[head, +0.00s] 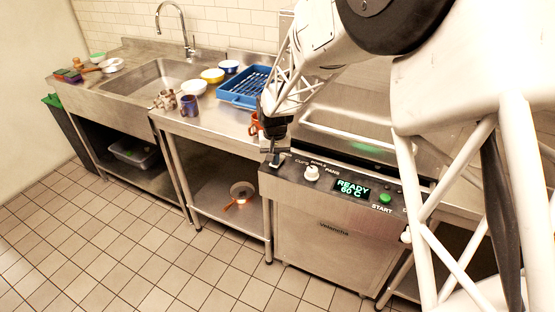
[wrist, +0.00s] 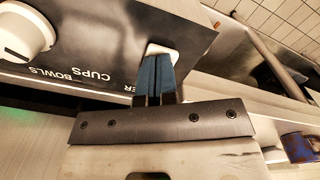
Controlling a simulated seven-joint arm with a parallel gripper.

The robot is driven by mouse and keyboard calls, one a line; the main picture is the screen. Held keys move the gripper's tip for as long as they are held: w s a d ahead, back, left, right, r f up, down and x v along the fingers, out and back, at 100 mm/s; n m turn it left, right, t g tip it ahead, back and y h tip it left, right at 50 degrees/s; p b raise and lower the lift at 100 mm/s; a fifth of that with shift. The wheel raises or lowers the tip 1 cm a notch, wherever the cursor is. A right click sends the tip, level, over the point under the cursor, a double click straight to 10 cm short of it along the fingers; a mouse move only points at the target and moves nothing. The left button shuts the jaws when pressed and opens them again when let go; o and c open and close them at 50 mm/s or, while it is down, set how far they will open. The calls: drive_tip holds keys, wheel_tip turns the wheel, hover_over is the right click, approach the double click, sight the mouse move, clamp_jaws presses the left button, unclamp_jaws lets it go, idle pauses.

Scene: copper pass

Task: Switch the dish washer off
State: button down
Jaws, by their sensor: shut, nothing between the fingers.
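The dishwasher (head: 325,240) is a steel machine with a dark sloped control panel along its front top edge. Its display (head: 352,190) is lit green and reads READY 60 C. A small white switch (wrist: 162,50) sits at the panel's left end, beside a partly hidden label ending in ER. My gripper (head: 275,153) is over that end of the panel, pointing down. In the wrist view its dark blue fingers (wrist: 156,72) are shut and empty, with tips at the switch and covering part of it. I cannot tell whether they touch it or which way it is set.
A white knob (head: 311,173) marked CUPS, BOWLS, PANS is right of the switch. A green START button (head: 385,198) is farther right. An orange mug (head: 254,124) and a blue rack (head: 245,88) stand on the counter to the left. The floor in front is clear.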

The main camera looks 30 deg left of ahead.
idle(0.3)
drive_tip(key=shift+r, duration=3.45)
drive_tip(key=shift+d+r, duration=0.3)
drive_tip(key=shift+d, duration=0.1)
drive_tip(key=s+d+r+m, duration=0.1)
drive_tip(key=s+d+r, duration=0.3)
drive_tip(key=d, duration=0.7)
drive_tip(key=s+d+r+m+t, duration=0.1)
drive_tip(key=d+r, duration=0.4)
drive_tip(key=d, duration=0.5)
drive_tip(key=s+d+r+m, duration=0.1)
drive_tip(key=s+d+r, duration=0.3)
drive_tip(key=d, duration=0.7)
drive_tip(key=s+d+m+t, duration=0.1)
drive_tip(key=s+d+m, duration=0.2)
drive_tip(key=s+d, duration=1.7)
drive_tip(key=shift+s+r+t, duration=0.3)
drive_tip(key=shift+s+r, duration=0.15)
drive_tip(key=shift+s, duration=0.65)
